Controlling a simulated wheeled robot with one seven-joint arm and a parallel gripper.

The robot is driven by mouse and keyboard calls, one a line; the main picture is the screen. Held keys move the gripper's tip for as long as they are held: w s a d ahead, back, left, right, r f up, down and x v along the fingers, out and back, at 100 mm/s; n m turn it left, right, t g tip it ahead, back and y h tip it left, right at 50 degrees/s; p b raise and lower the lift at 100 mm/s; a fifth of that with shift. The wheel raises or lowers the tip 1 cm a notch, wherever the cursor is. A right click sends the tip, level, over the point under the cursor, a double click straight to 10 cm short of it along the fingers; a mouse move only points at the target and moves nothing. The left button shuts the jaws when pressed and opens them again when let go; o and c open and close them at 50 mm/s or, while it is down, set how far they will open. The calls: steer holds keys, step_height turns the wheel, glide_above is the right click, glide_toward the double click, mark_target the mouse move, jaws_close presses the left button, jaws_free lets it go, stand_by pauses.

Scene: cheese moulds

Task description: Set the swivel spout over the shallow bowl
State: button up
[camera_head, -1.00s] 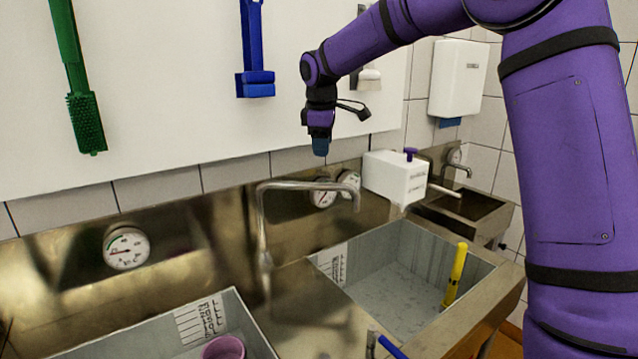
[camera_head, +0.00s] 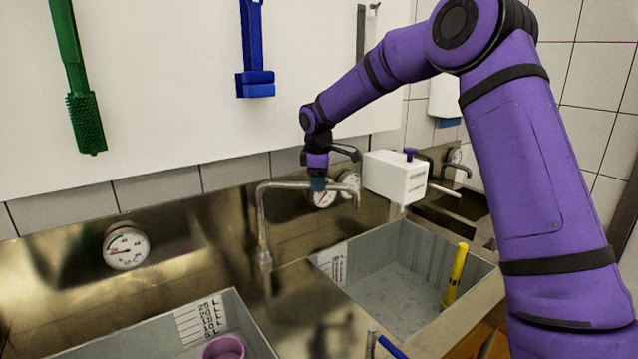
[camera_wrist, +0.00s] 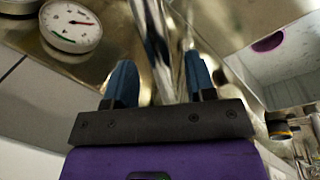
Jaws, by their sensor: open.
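The swivel spout (camera_head: 290,185) is a bent metal pipe rising from a base between two grey sink bowls. Its arm points right, with its downturned tip above the back of the right bowl (camera_head: 385,280). The left bowl (camera_head: 245,320) holds a pink round mould (camera_head: 223,348). Both bowls have marked scales; I cannot tell which is the shallow one. My gripper (camera_head: 318,184) is down at the spout's horizontal arm. In the wrist view my gripper (camera_wrist: 160,80) is open, with the metal spout (camera_wrist: 157,45) between its two blue fingers; contact is not clear.
A white box (camera_head: 395,178) with a purple knob stands right of the spout. Round gauges, including one at left (camera_head: 126,247), line the metal splashback. A yellow-handled tool (camera_head: 455,275) leans in the right bowl. A blue handle (camera_head: 391,347) stands at the front.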

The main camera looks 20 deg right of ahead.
steer(key=shift+f, duration=0.5)
jaws_close()
